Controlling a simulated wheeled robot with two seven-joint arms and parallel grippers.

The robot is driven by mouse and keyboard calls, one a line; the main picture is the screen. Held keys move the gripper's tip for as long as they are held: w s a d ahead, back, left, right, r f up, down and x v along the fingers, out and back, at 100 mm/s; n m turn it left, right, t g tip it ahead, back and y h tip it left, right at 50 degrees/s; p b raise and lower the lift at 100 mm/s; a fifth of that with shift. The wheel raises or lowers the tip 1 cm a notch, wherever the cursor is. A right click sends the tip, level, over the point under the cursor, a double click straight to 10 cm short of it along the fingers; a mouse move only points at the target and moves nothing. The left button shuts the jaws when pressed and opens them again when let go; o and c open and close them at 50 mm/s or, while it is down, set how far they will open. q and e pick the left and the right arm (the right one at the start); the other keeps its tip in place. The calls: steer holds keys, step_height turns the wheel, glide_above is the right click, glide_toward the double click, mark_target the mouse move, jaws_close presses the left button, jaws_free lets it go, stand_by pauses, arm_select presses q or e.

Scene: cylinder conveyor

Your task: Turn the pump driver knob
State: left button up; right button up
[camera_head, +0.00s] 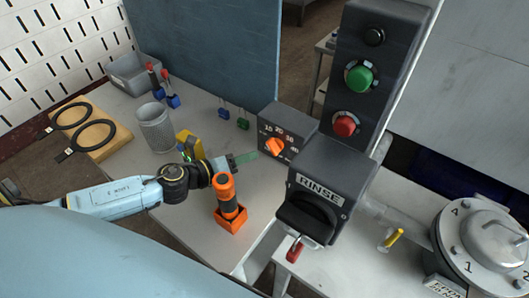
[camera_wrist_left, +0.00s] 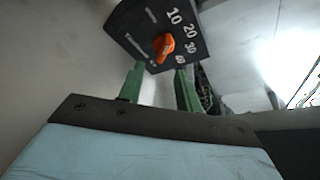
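The pump driver knob (camera_head: 275,146) is orange and sits on the front of a dark box (camera_head: 291,121) with a numbered dial. In the left wrist view the knob (camera_wrist_left: 163,46) is tilted on the dial face, near the numbers 10, 20 and 30. My left gripper (camera_head: 245,158) points at the box from the left, just short of the knob. In the left wrist view its two green fingers (camera_wrist_left: 160,72) are apart with nothing between them, and the knob shows beyond their tips. My right gripper is not in view.
The RINSE box (camera_head: 335,170) is to the right. A wire-mesh cup (camera_head: 157,130) and a yellow item (camera_head: 186,140) stand to the left. A blue panel (camera_head: 210,50) rises behind.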

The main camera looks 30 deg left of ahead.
mark_target(268, 147)
arm_select(q)
steer(key=x, duration=0.7)
steer(key=shift+w+d+r+p, duration=0.1)
steer(key=shift+w+r+p, duration=0.1)
steer(key=shift+r+p, duration=0.15)
steer(key=shift+c, duration=0.4)
